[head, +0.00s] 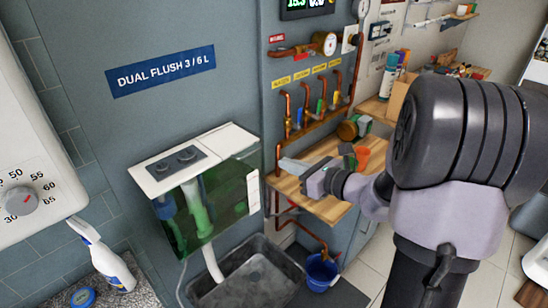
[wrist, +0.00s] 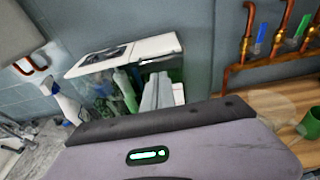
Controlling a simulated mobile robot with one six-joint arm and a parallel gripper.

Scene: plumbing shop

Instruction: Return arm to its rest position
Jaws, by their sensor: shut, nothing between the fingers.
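My gripper (head: 287,164) is in the middle of the head view, at the end of my arm, which reaches in from the right. Its pale fingers point left, toward the cistern, and are together with nothing between them. In the head view it appears in front of the wooden shelf; I cannot tell the exact gap. In the wrist view the pale fingers (wrist: 157,94) stand up in front of the cistern (wrist: 125,85). The cistern (head: 205,190) has a white lid with two round buttons and a see-through green front.
Copper pipes (head: 305,110) with coloured valves run along the wall. The wooden shelf (head: 318,205) holds fittings and an orange funnel-like piece. A grey basin (head: 250,285) and blue bucket (head: 322,270) are below. A spray bottle (head: 103,258) stands at lower left.

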